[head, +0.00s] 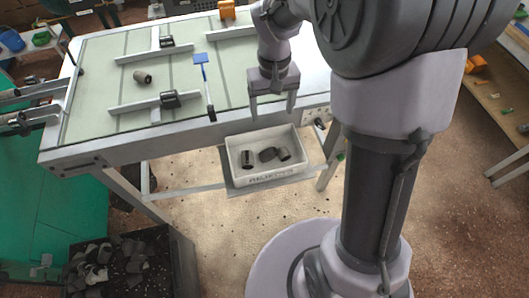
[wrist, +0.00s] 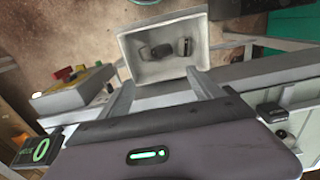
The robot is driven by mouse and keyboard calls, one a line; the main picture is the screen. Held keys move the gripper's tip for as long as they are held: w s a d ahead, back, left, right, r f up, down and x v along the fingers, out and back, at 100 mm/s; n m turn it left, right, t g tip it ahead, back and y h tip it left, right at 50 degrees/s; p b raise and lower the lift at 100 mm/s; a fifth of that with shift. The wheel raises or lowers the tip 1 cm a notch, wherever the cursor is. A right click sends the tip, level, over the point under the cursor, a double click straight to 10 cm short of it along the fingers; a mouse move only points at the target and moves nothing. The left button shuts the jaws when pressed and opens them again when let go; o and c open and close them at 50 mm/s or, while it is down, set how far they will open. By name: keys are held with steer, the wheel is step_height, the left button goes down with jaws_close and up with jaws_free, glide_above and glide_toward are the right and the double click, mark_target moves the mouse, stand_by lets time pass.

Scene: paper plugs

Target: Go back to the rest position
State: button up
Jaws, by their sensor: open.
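My gripper (head: 271,108) is open and empty, pointing down above the front edge of the table (head: 100,83). It also shows in the wrist view (wrist: 162,92), with both fingers apart and nothing between them. Below it, a white reject bin (head: 268,180) holds several dark plugs (head: 268,155). The bin shows in the wrist view (wrist: 160,72) beyond the fingertips. Another plug (head: 142,77) lies on the pale green table top at the left.
Light rails (head: 130,107) with dark blocks cross the table. A blue paddle (head: 201,58) stands near its middle. A black crate (head: 165,262) of plugs stands on the floor at the lower left. Another table (head: 505,110) is at the right.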

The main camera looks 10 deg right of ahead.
steer(key=shift+r, duration=0.3)
steer(key=s+a+r+m+t+b, duration=0.1)
steer(key=s+r+t, duration=0.1)
steer(key=s, duration=0.4)
steer(key=s+a+r+m+t+y+b, duration=0.1)
steer(key=s+r+m+t+b, duration=0.1)
steer(key=s, duration=0.4)
steer(key=s+a+r+m+t+y+b, duration=0.1)
steer(key=s+a+r+b, duration=0.1)
steer(key=s+r, duration=0.2)
steer(key=s, duration=0.3)
steer(key=shift+r+t, duration=0.15)
steer(key=shift+t, duration=0.25)
steer(key=shift+w, duration=0.1)
steer(key=shift+d, duration=0.1)
